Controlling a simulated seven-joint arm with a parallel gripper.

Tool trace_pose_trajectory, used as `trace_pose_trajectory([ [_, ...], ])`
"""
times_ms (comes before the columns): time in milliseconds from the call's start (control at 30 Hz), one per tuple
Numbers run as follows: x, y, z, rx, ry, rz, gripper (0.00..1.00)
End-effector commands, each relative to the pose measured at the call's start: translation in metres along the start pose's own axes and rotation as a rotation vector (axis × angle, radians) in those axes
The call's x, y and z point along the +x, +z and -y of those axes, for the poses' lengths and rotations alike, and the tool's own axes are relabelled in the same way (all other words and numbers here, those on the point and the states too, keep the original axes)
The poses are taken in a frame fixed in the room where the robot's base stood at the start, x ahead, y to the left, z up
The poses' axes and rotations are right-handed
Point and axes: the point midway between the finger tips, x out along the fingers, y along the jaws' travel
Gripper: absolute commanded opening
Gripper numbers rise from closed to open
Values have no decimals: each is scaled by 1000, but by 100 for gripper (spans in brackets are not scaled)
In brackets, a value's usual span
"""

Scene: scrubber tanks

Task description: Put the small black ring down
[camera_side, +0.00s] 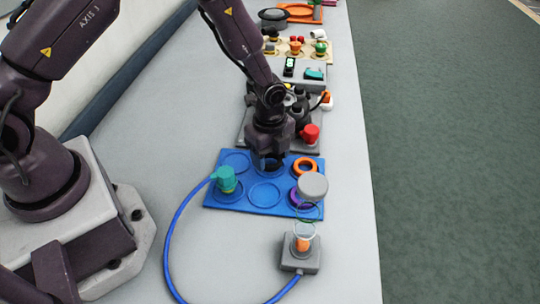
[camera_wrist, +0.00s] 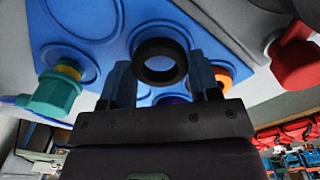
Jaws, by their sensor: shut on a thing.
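The small black ring (camera_wrist: 160,62) sits between the two fingertips of my gripper (camera_wrist: 162,80) in the wrist view, its flat face towards the camera. My gripper is shut on it. In the side view my gripper (camera_side: 268,163) points down over the back middle round recess of the blue tray (camera_side: 246,208), and the fingers mostly hide the ring. I cannot tell whether the ring touches the tray. The tray also holds an orange ring (camera_side: 304,167) at the back right, a purple ring (camera_side: 295,199) at the front right, and a teal fitting (camera_side: 227,181) at the front left.
A grey-capped (camera_side: 312,186) clear column on a grey base (camera_side: 300,258) stands at the tray's front right. A blue hose (camera_side: 168,235) loops from the teal fitting to that base. A red knob (camera_side: 310,133) stands behind the tray. The front middle recess (camera_side: 265,194) is empty.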

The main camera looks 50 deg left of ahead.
Motion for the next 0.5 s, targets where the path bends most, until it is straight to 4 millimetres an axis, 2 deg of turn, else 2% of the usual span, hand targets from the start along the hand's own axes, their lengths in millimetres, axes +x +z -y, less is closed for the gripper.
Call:
trace_pose_trajectory([
  [100,9,0,0,0,-2,1,28],
  [467,12,0,0,0,-2,0,28],
  [500,12,0,0,0,-3,0,63],
])
